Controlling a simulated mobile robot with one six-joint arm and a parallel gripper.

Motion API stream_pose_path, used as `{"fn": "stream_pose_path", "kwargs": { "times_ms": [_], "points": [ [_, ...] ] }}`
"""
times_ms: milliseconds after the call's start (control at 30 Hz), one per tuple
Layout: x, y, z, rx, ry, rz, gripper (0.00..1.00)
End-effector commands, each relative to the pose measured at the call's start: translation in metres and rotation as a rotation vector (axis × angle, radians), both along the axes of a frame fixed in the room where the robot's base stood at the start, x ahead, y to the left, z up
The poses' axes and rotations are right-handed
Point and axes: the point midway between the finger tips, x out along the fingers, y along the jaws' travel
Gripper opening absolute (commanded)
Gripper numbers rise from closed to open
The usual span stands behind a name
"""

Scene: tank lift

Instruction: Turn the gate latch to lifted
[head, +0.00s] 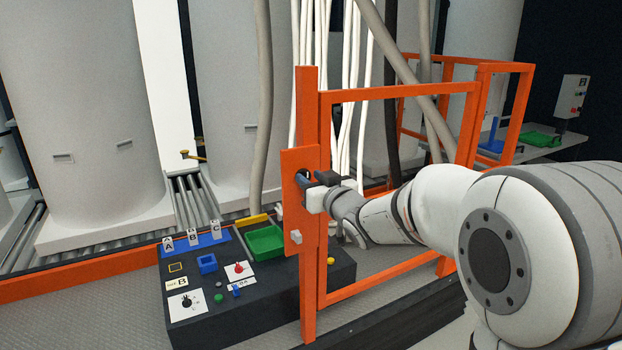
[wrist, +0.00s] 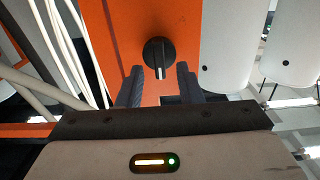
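The gate latch is a black round knob (wrist: 158,53) with a white mark, on an orange plate (wrist: 205,25) in the wrist view. The white mark points toward the bottom of that picture. In the head view the orange plate (head: 297,215) is on the gate post, and the knob is mostly hidden by my gripper (head: 312,180). In the wrist view my gripper (wrist: 160,74) is open, with one dark finger on each side of the knob's lower part. I cannot tell if either finger touches it.
The orange gate frame (head: 399,92) stands right of the post. A dark control box (head: 262,298) with buttons, a dial and a green tray (head: 265,242) is at lower left. White and grey hoses (head: 262,110) hang behind. Large grey tanks (head: 75,130) stand on rollers at left.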

Motion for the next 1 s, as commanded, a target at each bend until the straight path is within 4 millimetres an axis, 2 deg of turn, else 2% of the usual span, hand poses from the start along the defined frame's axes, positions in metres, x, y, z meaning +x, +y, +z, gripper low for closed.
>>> {"fn": "stream_pose_path", "kwargs": {
  "times_ms": [367, 733, 1000],
  "points": [
    [0.0061, 0.0034, 0.0000, 0.000, 0.000, -0.001, 0.32],
    [0.0059, 0.0032, -0.0001, 0.000, 0.000, -0.001, 0.02],
    [0.0059, 0.0031, 0.0000, 0.002, 0.001, -0.001, 0.00]
  ]
}}
